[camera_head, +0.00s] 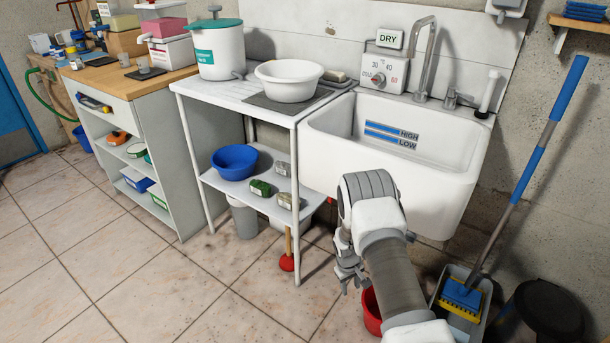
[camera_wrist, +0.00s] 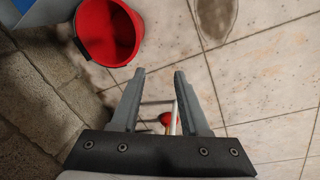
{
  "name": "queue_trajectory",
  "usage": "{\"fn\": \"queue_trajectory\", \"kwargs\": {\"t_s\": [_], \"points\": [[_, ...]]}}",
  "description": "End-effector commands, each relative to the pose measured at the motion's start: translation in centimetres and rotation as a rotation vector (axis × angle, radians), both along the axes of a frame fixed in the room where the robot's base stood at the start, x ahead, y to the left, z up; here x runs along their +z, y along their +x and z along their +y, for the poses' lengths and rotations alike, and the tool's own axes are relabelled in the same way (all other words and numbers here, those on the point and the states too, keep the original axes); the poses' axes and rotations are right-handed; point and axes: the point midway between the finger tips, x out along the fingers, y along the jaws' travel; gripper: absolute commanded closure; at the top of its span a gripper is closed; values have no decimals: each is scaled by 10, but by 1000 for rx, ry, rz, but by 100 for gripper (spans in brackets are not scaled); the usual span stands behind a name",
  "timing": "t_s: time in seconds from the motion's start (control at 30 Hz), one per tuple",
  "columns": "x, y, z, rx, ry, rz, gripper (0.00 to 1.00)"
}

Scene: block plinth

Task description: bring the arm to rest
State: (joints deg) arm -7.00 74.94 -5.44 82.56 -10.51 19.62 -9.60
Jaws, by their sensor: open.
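My arm reaches forward in the head view and bends down in front of the white sink (camera_head: 440,200). My gripper (camera_head: 350,280) hangs below the wrist, beside the right end of the white shelf stand. In the wrist view my gripper (camera_wrist: 162,75) points down at the floor, its two grey fingers apart with nothing between them. The floor, part of the white stand's frame and a red rubber plunger cup (camera_wrist: 166,118) show beyond the fingers.
A red bucket (camera_wrist: 108,32) stands on the floor near my gripper; my arm partly hides it in the head view (camera_head: 371,312). The white stand (camera_head: 300,222) is left of my arm. Tiled floor (camera_head: 100,260) is open at the left.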

Motion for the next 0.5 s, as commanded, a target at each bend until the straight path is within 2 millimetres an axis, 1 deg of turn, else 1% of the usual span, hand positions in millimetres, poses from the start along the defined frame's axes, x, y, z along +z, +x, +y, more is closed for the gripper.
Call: {"fn": "queue_trajectory", "kwargs": {"t_s": [0.03,0.13,0.23,0.27,0.3,0.37,0.4,0.47,0.5], "points": [[29,9,0,-18,6,-20,55],[77,18,1,-51,17,-45,55],[124,22,1,-80,29,-70,55],[138,22,1,-89,33,-77,55],[156,22,1,-100,38,-88,55],[183,20,1,-117,47,-101,55],[202,19,1,-128,53,-113,55],[228,15,0,-145,61,-127,55],[245,11,0,-155,66,-136,55]]}}
